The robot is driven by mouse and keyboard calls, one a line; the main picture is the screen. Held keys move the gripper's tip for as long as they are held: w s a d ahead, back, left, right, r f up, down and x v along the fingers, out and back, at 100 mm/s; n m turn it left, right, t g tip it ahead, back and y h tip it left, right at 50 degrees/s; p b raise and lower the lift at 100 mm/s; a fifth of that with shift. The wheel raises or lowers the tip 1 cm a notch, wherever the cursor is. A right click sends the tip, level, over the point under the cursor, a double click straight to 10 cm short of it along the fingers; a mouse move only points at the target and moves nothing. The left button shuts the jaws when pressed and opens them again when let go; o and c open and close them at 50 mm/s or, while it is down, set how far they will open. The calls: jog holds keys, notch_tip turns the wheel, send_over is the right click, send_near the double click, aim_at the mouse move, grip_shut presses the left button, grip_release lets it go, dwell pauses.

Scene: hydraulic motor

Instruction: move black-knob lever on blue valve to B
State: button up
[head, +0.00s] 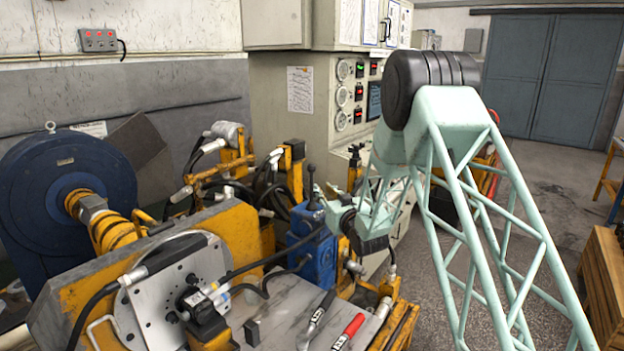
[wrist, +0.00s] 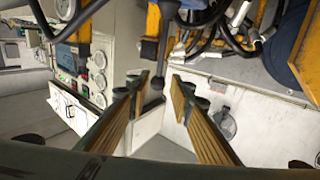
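The blue valve (head: 313,245) stands behind the work plate, left of my arm. Its lever rises nearly upright and ends in a black knob (head: 311,168). My gripper (head: 322,198) is close to the lever on its right side, partly hidden by my arm. In the wrist view my gripper (wrist: 161,84) is open, with a gap between its two fingers. The black knob (wrist: 157,83) shows in that gap, with the lever running up to the blue valve (wrist: 185,4) at the top edge. I cannot tell whether a finger touches it.
The control cabinet (head: 285,95) with gauges stands behind the valve. Yellow brackets (head: 292,165) and black hoses crowd the space left of it. The blue motor (head: 60,195) is at far left. A red-handled tool (head: 348,331) lies on the work plate in front.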

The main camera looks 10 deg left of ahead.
aim_at(312, 178)
jog(key=shift+w, duration=0.1)
jog(key=shift+b+x, duration=0.85)
jog(key=shift+x, duration=5.9)
jog(key=shift+a+f, duration=0.1)
jog(key=shift+c, duration=0.4)
grip_shut()
